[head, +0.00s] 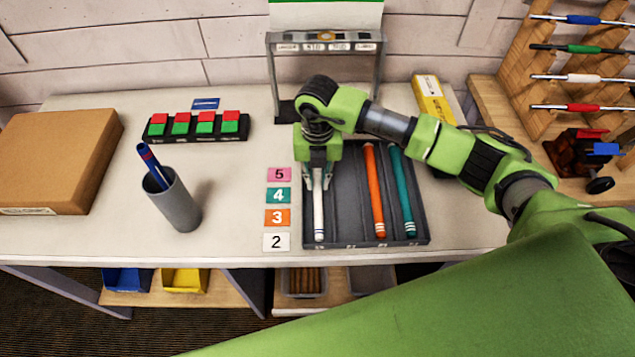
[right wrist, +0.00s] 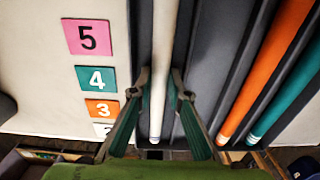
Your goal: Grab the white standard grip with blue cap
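The white grip (head: 319,216) lies lengthwise in the leftmost slot of the dark grey tray (head: 344,243). Thin dark bands show near its front end; its far part is hidden under my right gripper. My right gripper (head: 318,182) points down over the grip, one finger on each side. In the right wrist view, the fingertips (right wrist: 163,78) flank the white grip (right wrist: 161,40) very closely. I cannot tell whether they press on it. No blue cap shows clearly. My left gripper is not in view.
An orange grip (head: 374,190) and a teal grip (head: 402,190) lie in slots to the right. Numbered cards (head: 277,217) line the tray's left side. A grey cup (head: 174,202) with a pen, a cardboard box (head: 58,160) and a grey stand (head: 379,75) are also on the table.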

